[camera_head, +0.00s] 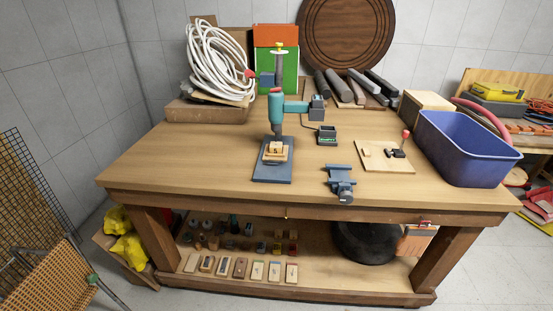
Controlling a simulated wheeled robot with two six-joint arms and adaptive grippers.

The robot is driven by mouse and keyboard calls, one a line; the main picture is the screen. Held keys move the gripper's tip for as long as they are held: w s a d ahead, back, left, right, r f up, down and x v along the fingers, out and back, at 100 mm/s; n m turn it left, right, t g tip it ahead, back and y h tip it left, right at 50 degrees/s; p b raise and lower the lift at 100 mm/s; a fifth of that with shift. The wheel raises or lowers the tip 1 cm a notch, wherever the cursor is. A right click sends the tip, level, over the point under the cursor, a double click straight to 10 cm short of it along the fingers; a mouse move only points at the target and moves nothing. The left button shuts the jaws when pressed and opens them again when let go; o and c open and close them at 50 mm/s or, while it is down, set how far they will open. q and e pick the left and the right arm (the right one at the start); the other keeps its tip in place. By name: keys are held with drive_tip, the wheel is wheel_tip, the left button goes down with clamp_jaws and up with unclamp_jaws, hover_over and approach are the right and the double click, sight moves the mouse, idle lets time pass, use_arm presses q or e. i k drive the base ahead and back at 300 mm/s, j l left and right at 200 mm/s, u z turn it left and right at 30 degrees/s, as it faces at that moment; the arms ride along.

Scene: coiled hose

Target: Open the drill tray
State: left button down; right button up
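A teal drill (276,103) stands upright on a stand with a dark base plate (272,174) at the middle of the wooden workbench (200,158). A small wooden block (276,148) sits on the base under the drill. I cannot tell for certain which part is the drill tray. Neither of my grippers is in view.
A coiled white hose (218,66) lies at the back left. A vise (340,184) is at the front edge, right of the drill. A blue bin (468,150) stands at the right end. Several small items fill the lower shelf (330,284). The bench's left part is clear.

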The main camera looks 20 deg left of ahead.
sight(268, 158)
drive_tip(key=u, duration=0.7)
drive_tip(key=i+j+u, duration=0.15)
drive_tip(key=u, duration=0.25)
drive_tip(key=i+u, duration=0.45)
drive_tip(key=k, duration=0.1)
